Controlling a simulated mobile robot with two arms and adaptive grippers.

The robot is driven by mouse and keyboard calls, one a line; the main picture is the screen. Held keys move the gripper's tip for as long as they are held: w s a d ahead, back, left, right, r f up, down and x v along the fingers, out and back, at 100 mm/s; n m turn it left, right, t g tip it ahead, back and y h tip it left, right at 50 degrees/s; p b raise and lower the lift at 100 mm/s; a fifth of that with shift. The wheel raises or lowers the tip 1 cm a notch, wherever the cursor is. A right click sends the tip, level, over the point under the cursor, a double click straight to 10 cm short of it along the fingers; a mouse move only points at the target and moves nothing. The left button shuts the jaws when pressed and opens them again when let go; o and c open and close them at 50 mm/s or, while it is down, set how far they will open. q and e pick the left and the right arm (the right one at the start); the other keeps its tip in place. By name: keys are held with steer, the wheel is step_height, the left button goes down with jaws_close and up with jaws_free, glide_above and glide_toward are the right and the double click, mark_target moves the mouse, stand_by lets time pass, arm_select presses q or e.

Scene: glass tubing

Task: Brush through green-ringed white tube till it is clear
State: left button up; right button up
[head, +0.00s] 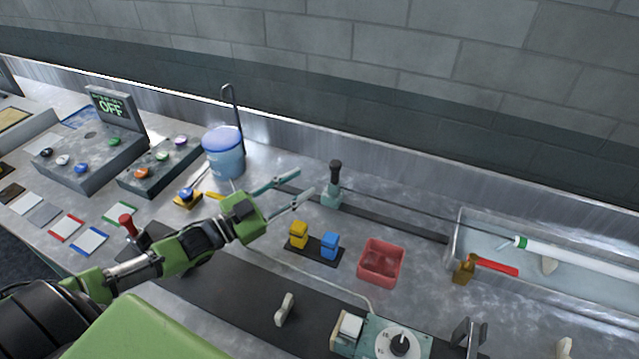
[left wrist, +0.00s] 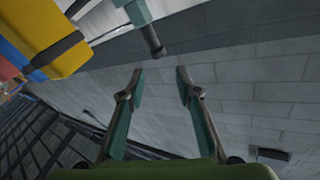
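The white tube (head: 575,254) lies at the right over a pale trough, with a green ring (head: 521,243) around its left end. A teal block with a black knob (head: 335,172) stands at mid-bench. A long thin dark rod (head: 420,211) runs from it rightward to near the ringed end; whether it enters the tube is unclear, and no bristles are discernible. My left gripper (head: 306,182) is open and empty, its fingertips just left of the knobbed block. In the left wrist view the open fingers (left wrist: 160,70) point toward a teal and dark part (left wrist: 145,28). My right gripper is not in view.
A yellow block (head: 298,235) and a blue block (head: 330,246) stand below the left gripper, beside a red bin (head: 380,263). A blue-lidded container (head: 224,152) stands behind it. A red-handled clamp (head: 495,265) sits before the trough (head: 453,240). A dial unit (head: 398,341) is at the front.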

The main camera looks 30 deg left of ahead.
mark_target(336, 171)
arm_select(q)
steer(key=w+d+m+g+h+b, duration=0.1)
steer(key=w+m+b, duration=0.1)
steer(key=m, duration=0.9)
steer(key=w+d+m+g+h+b, duration=0.1)
steer(key=w+d+m+b, duration=0.1)
steer(key=m, duration=1)
steer(key=w+d+f+m+g+h+b, duration=0.1)
steer(key=w+m+b, duration=0.3)
steer(key=m, duration=0.8)
steer(key=shift+w+d+g+h, duration=0.2)
steer(key=shift+w+g+h, duration=0.1)
steer(key=shift+w, duration=0.45)
steer(key=shift+w+d+f, duration=0.15)
steer(key=shift+w+d, duration=0.2)
jaws_close()
